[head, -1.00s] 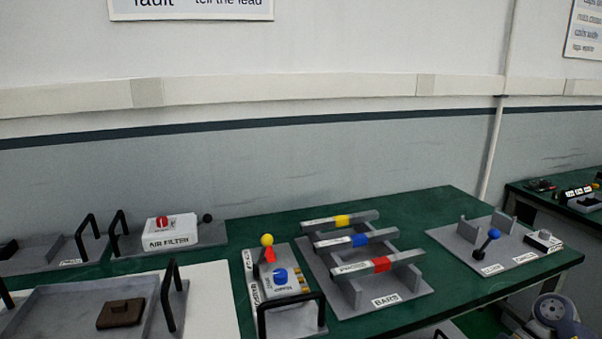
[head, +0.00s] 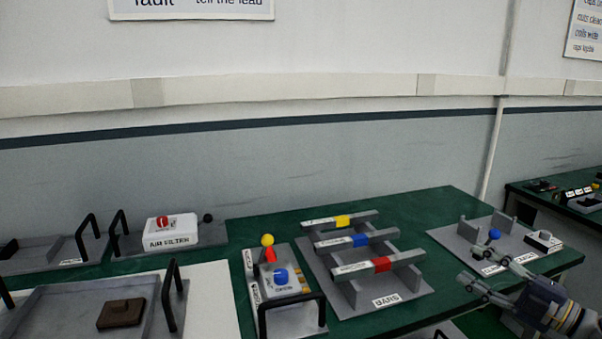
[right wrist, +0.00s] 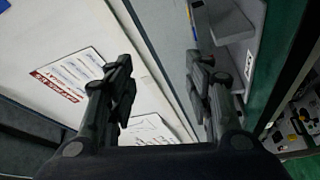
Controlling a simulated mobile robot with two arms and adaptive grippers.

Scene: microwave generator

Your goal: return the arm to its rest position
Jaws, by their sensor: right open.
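My right gripper (head: 481,268) is at the lower right of the head view, pointing left, over the right end of the green table (head: 452,203). Its fingers are apart with nothing between them. In the right wrist view, the two dark fingers (right wrist: 160,75) stand apart with an empty gap. In the head view the gripper covers part of the grey plate (head: 462,238) with the blue-knobbed lever (head: 494,235). I cannot tell whether it touches that plate. My left gripper is not in view.
The bars rack (head: 352,296) with yellow, blue and red bars stands left of the gripper. Another bench (head: 530,197) is at the far right.

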